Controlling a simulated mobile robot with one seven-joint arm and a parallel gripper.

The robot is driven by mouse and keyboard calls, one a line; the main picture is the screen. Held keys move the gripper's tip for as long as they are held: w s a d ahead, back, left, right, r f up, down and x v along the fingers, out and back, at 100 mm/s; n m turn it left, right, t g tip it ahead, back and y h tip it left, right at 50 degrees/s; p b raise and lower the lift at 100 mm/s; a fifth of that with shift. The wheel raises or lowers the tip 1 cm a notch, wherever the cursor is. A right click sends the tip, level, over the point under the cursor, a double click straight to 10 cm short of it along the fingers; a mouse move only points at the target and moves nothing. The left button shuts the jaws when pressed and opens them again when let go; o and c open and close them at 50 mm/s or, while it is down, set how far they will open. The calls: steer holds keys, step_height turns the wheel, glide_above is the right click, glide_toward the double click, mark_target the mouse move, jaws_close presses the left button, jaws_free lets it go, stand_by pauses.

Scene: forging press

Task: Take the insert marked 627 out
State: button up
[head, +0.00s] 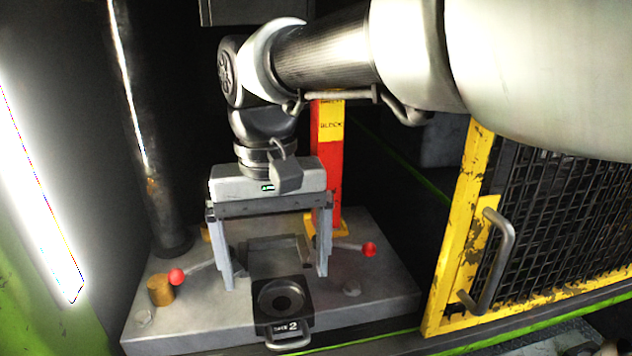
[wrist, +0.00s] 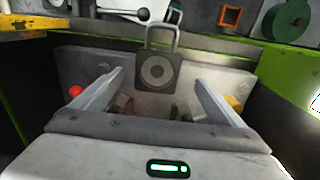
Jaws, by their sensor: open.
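A dark insert (head: 282,296) with a round recess, a front plate and a metal loop handle sits at the front middle of the grey die plate (head: 385,295). Its plate shows a "2"; the rest of the marking is too small to read. In the wrist view the insert (wrist: 157,71) lies at the far side with its handle pointing away. My gripper (head: 276,278) is open, pointing down, one finger on either side of the slot behind the insert. In the wrist view my gripper (wrist: 158,77) has nothing between its fingers. I cannot tell its height over the plate.
Levers with red balls stand left (head: 177,276) and right (head: 369,249) of the slot. A brass stub (head: 160,290) is at the left. A red and yellow block post (head: 328,160) stands behind. A dark column (head: 150,140) is left, a yellow mesh gate (head: 480,220) right.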

mark_target(282, 305)
steer(key=f, duration=0.6)
steer(key=shift+w+d+f, duration=0.15)
steer(key=shift+w+f, duration=0.1)
steer(key=c, duration=2.2)
steer(key=shift+o, duration=0.2)
steer(key=shift+w+r, duration=0.1)
steer(key=shift+r, duration=0.05)
